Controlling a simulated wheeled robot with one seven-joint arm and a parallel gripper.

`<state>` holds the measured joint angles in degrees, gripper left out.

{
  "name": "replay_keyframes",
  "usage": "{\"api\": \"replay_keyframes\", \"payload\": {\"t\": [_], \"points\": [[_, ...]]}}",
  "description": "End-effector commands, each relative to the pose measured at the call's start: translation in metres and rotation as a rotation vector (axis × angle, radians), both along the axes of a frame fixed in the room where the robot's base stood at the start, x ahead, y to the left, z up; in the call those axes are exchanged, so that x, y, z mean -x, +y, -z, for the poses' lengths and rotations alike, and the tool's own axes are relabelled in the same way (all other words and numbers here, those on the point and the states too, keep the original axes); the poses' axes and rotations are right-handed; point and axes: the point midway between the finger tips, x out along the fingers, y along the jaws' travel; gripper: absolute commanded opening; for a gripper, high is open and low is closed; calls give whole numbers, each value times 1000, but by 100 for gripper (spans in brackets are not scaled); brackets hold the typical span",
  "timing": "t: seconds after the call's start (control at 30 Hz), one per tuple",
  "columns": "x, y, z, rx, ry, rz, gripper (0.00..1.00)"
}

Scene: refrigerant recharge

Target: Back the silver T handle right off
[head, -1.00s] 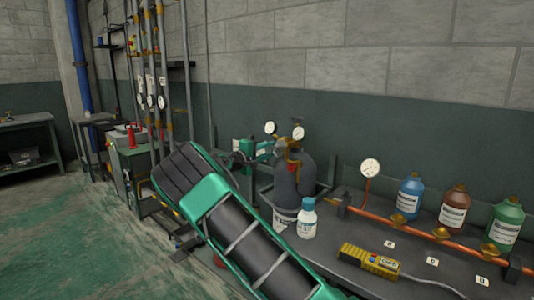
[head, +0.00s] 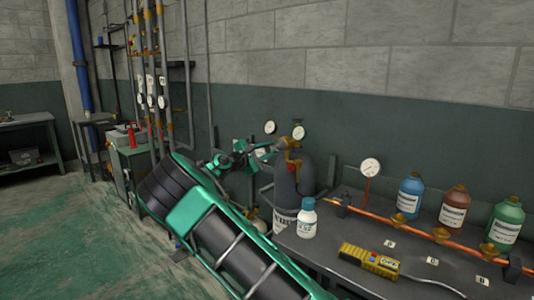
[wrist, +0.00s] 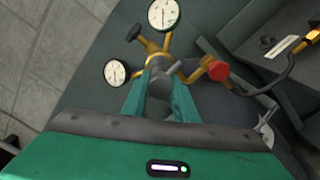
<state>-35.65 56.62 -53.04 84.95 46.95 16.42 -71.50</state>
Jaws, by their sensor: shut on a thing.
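The silver T handle (wrist: 159,86) is in the middle of the wrist view, in front of the brass regulator body. My gripper (wrist: 160,103) is shut on it, with one green finger on each side. A grey bar sticks out to the right between the fingers. In the head view my gripper (head: 275,148) is at the regulator on top of the dark cylinder (head: 287,187). The handle is too small and covered to make out there.
Two gauges (wrist: 116,73) (wrist: 163,14), a black knob (wrist: 134,32) and a red knob (wrist: 218,70) crowd around the handle.

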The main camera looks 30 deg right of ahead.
Motion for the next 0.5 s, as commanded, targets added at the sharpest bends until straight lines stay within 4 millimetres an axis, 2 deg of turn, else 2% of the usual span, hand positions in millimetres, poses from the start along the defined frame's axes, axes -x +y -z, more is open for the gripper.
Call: {"api": "replay_keyframes", "payload": {"t": [0.03, 0.47, 0.5], "points": [[-3, 5, 5, -4, 11, -11, 4], [-3, 5, 5, -1, 19, -9, 4], [-3, 5, 5, -1, 19, -9, 36]]}}
